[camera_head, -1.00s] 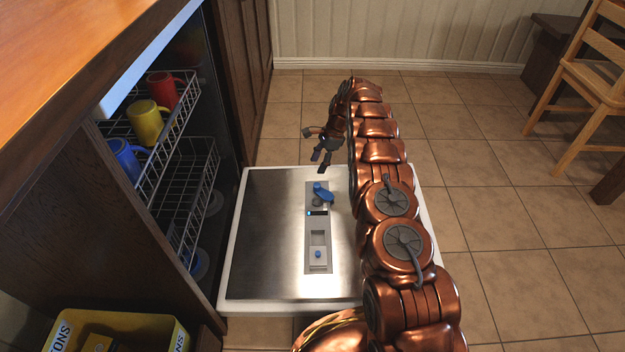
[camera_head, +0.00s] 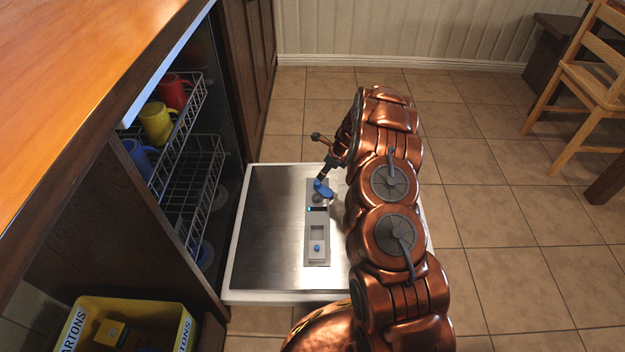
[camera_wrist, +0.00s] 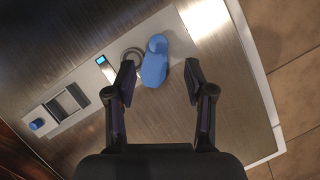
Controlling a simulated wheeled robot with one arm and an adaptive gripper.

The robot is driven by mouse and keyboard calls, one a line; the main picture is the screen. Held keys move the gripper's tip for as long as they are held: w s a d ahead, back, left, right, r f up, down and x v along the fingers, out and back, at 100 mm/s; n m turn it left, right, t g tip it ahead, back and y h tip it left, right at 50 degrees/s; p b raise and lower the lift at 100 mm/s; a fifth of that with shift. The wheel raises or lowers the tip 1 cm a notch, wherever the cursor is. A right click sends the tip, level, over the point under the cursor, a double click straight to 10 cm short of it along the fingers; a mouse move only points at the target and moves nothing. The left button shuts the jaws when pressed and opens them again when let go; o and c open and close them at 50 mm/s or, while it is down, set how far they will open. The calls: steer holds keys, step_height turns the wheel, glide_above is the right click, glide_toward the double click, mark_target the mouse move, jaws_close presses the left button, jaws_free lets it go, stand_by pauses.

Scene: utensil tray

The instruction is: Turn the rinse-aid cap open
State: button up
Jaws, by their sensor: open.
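The blue rinse-aid cap (camera_head: 324,190) is at the upper end of the grey dispenser panel (camera_head: 318,258) on the lowered dishwasher door (camera_head: 270,230). In the wrist view the cap (camera_wrist: 154,66) has a rounded top end and a broad body, and lies beside a dark round ring (camera_wrist: 133,57). My gripper (camera_wrist: 160,74) is open, with one finger on each side of the cap's lower part. A gap shows on the right; the left finger is close, and I cannot tell if it touches. In the head view my gripper (camera_head: 323,176) is just above the cap, partly hidden by my arm.
A small blue knob (camera_head: 317,248) sits lower on the panel. Wire racks (camera_head: 200,180) with red, yellow and blue mugs stand left inside the dishwasher. A yellow cartons box (camera_head: 125,309) is at lower left. Open tiled floor lies to the right.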

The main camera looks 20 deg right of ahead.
mark_target(317, 182)
steer(key=shift+s+a+f, duration=0.1)
steer(key=shift+s+f, duration=0.05)
steer(key=shift+f, duration=0.15)
steer(key=b+x, duration=0.3)
steer(key=x, duration=0.3)
steer(key=shift+f, duration=0.2)
steer(key=shift+w+a+f, duration=0.15)
steer(key=shift+w+f, duration=0.15)
steer(key=shift+f, duration=0.1)
jaws_close()
